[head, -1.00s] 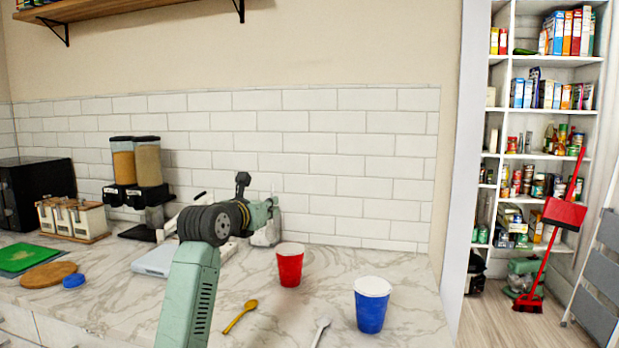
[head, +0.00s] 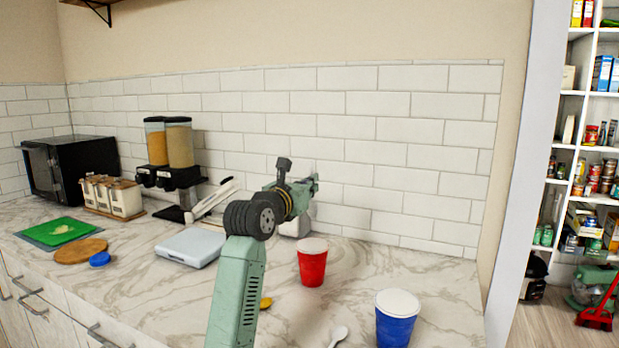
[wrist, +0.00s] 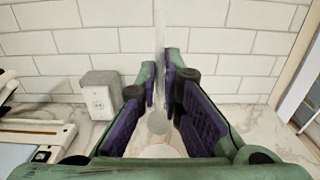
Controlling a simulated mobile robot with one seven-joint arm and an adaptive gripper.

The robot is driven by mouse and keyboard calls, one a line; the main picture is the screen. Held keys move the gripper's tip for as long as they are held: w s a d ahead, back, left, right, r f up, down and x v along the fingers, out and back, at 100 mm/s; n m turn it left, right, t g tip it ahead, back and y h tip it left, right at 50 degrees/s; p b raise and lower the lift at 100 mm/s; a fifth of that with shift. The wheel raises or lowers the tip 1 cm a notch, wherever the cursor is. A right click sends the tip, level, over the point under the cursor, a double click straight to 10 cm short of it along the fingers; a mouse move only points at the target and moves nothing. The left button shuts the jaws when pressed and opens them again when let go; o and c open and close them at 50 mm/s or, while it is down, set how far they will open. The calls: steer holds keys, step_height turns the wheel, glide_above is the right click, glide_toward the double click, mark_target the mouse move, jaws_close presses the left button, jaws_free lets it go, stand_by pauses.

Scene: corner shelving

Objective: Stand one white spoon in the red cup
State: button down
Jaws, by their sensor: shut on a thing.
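The red cup (head: 312,268), with a white top, stands upright on the marble counter. My gripper (head: 312,186) is above and behind it in the head view, near the tiled wall. In the wrist view my gripper (wrist: 162,100) is shut on a pale, whitish spoon (wrist: 158,122), whose long thin part runs up the picture between the purple pads. A pale round shape lies below it there; I cannot tell whether it is the cup. The held spoon is not clear in the head view. Another white spoon (head: 338,335) lies on the counter.
A blue cup (head: 396,325) with a white top stands right of the red cup. A yellow spoon (head: 265,303) is partly hidden by my arm. A pale flat appliance (head: 188,248) and dispensers (head: 178,150) stand to the left. The counter between the cups is clear.

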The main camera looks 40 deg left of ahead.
step_height(320, 180, down, 14)
steer(key=b, duration=0.5)
steer(key=shift+r, duration=0.2)
stand_by(0.6)
steer(key=c, duration=1.7)
jaws_free()
steer(key=shift+o, duration=0.2)
steer(key=shift+s, duration=0.1)
steer(key=v, duration=1.1)
steer(key=shift+s+d, duration=0.25)
steer(key=shift+s, duration=0.1)
steer(key=shift+r, duration=0.1)
